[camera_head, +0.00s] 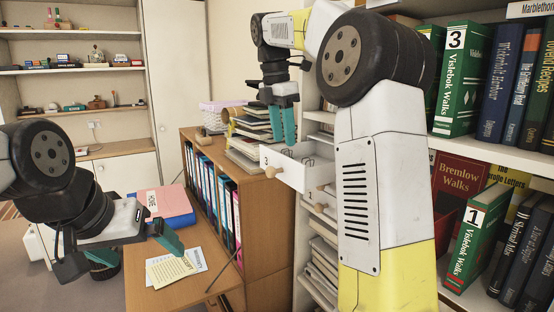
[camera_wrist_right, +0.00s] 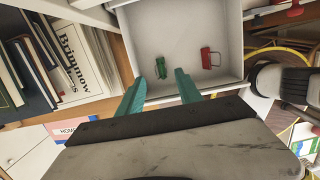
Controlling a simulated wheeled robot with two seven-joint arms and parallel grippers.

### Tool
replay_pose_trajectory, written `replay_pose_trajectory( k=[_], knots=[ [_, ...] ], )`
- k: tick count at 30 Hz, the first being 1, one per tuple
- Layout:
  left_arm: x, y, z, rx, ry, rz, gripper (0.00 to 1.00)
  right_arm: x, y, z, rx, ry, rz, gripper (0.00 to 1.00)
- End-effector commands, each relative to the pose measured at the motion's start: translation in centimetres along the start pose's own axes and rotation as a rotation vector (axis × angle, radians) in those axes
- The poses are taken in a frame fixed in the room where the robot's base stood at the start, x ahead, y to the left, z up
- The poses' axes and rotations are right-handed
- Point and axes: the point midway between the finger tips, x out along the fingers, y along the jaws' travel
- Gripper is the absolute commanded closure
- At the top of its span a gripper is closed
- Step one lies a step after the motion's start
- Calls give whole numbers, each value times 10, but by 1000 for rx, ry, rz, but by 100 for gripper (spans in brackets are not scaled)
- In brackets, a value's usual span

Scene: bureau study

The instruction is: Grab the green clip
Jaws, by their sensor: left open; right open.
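The green clip (camera_wrist_right: 161,68) lies on the floor of an open white drawer, seen in the right wrist view. A red clip (camera_wrist_right: 210,58) lies to its right in the same drawer (camera_wrist_right: 232,22). My right gripper (camera_wrist_right: 157,84) is open and empty, its teal fingers pointing at the drawer just short of the green clip. In the head view my right gripper (camera_head: 283,124) hangs over the left end of the drawer (camera_head: 270,160); the clips are too small to tell apart there. My left gripper (camera_head: 157,238) is open and empty over a wooden desk surface.
A wooden cabinet (camera_head: 262,215) with several binders stands left of the drawer, with stacked papers (camera_head: 255,135) on top. A bookshelf (camera_head: 455,150) with green and dark books fills the right.

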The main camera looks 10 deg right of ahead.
Motion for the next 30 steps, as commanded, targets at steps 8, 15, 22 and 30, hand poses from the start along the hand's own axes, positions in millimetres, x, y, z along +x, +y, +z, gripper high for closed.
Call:
replay_pose_trajectory(
  k=[8,15,22,30],
  knots=[
    [0,0,0,0,0,0,0,39,-3,2,3,1,-2,58],
    [0,0,0,0,0,0,0,50,-3,2,3,1,1,58],
    [0,0,0,0,0,0,0,50,-3,2,3,1,1,80],
    [0,0,0,0,0,0,0,50,-3,2,3,1,1,100]
  ],
)
